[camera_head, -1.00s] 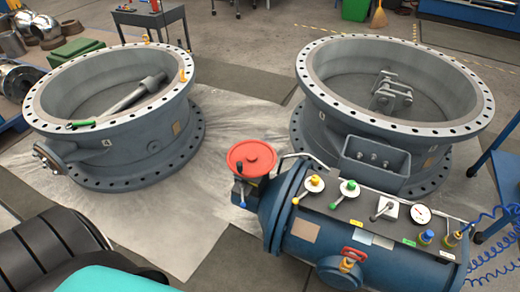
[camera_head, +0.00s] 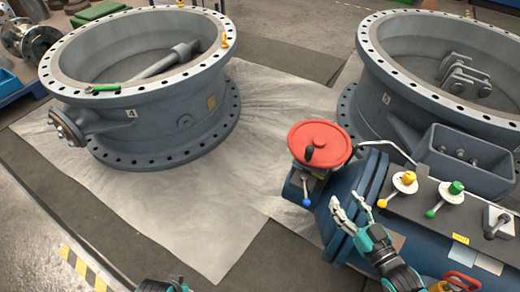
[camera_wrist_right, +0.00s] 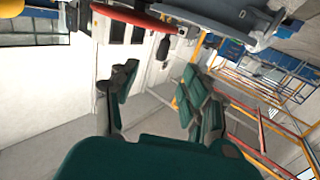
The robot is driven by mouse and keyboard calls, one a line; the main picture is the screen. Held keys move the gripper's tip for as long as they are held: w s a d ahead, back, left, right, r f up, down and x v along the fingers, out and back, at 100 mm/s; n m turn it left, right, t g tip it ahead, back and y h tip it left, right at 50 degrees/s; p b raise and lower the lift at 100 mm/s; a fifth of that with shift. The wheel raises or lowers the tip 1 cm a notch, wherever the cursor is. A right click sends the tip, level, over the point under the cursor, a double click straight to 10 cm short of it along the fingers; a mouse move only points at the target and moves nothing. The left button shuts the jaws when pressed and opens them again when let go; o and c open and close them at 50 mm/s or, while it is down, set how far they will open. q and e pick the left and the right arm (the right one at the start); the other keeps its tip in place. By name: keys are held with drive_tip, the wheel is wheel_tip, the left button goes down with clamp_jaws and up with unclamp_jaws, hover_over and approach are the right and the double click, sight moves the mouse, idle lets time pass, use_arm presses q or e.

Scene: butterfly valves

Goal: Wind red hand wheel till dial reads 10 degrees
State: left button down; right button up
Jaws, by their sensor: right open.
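The red hand wheel (camera_head: 320,139) sits on the left end of the blue cylinder unit (camera_head: 360,200), with a black knob (camera_head: 309,153) on its near side. In the right wrist view the wheel's red rim (camera_wrist_right: 130,15) crosses the top edge. My right gripper (camera_head: 350,203) is open and empty, below and slightly right of the wheel, apart from it. Its two fingers (camera_wrist_right: 155,85) stand spread in the wrist view with nothing between them. A teal and black part, likely my left gripper (camera_head: 163,286), shows at the bottom edge, mostly cut off. I see no readable dial now.
Yellow (camera_head: 404,180) and green (camera_head: 456,188) valve knobs with levers stand right of the wheel on the unit. A large grey valve ring (camera_head: 150,85) stands at left, another (camera_head: 440,70) behind the unit. Pale sheet floor (camera_head: 230,190) lies clear between them.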

sight(312, 156)
drive_tip(key=shift+y, duration=0.3)
drive_tip(key=x, duration=0.5)
drive_tip(key=r+b+x, duration=0.1)
drive_tip(key=x, duration=0.5)
drive_tip(key=b+x, duration=0.1)
drive_tip(key=x, duration=0.5)
drive_tip(key=shift+s+a+r, duration=0.1)
drive_tip(key=shift+a+r, duration=0.1)
drive_tip(key=shift+a, duration=0.1)
use_arm(q)
drive_tip(key=w+v, duration=0.1)
drive_tip(key=v, duration=0.9)
drive_tip(key=shift+w+a+r+t, duration=0.2)
drive_tip(key=shift+r+t, duration=0.05)
drive_tip(key=shift+t, duration=0.05)
use_arm(e)
drive_tip(key=shift+w+a, duration=0.2)
drive_tip(key=shift+w, duration=0.25)
clamp_jaws()
